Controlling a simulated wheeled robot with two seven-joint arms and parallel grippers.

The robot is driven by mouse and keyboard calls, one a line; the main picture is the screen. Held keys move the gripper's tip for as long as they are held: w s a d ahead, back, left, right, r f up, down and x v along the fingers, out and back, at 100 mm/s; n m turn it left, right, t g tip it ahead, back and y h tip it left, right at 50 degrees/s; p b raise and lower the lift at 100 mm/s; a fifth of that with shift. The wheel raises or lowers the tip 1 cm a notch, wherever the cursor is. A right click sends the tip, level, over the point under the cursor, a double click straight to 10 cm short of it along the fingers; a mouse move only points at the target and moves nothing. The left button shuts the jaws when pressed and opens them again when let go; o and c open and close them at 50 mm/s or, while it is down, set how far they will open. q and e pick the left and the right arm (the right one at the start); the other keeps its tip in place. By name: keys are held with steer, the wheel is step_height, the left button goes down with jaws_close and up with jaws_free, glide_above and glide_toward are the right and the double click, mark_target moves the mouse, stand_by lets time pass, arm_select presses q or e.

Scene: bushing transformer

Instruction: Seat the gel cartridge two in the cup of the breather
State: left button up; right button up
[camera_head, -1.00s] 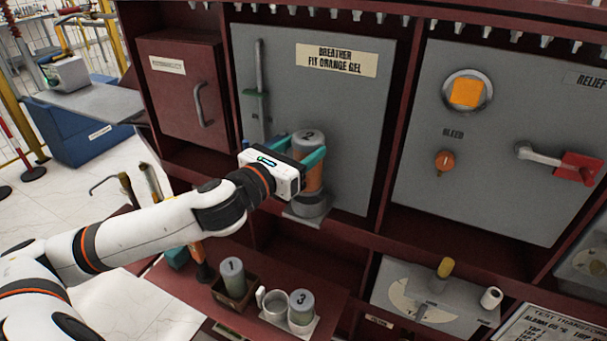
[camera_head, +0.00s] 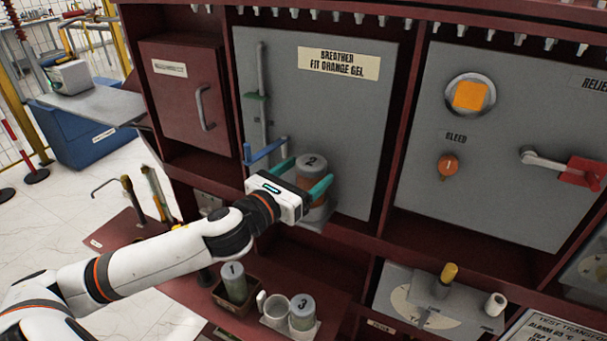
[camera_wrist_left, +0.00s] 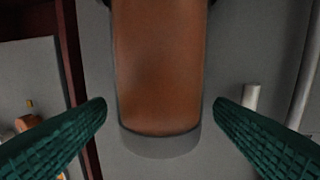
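Gel cartridge two (camera_head: 312,163), with a grey cap marked 2 and an orange body, stands upright at the grey breather panel (camera_head: 362,120). The breather's cup (camera_head: 317,213) shows partly below it. The cartridge's lower end is mostly hidden by my gripper, so how deep it sits cannot be told. My left gripper (camera_head: 304,178) has its teal fingers on either side of the cartridge. In the left wrist view the orange body (camera_wrist_left: 160,70) stands between the fingertips (camera_wrist_left: 160,108), with a gap on both sides. My right gripper is out of view.
A blue lever (camera_head: 264,152) juts out just left of the cartridge. Cartridge one (camera_head: 233,280) stands in a box below, with a pale mug (camera_head: 272,307) and cartridge three (camera_head: 302,312) beside it. The bleed knob (camera_head: 448,165) is on the panel to the right.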

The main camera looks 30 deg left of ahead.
arm_select(q)
steer(key=shift+r, duration=0.2)
steer(key=shift+s+f, duration=0.15)
steer(key=shift+s, duration=0.05)
steer(key=s, duration=0.2)
steer(key=s+b, duration=0.2)
steer(key=s, duration=0.1)
steer(key=shift+s+a+f, duration=0.1)
steer(key=shift+s+a, duration=0.25)
steer(key=shift+a, duration=0.05)
steer(key=s+p, duration=0.4)
steer(key=s+a+p, duration=0.1)
steer(key=s+p, duration=0.1)
steer(key=shift+r, duration=0.2)
steer(key=shift+w, duration=0.1)
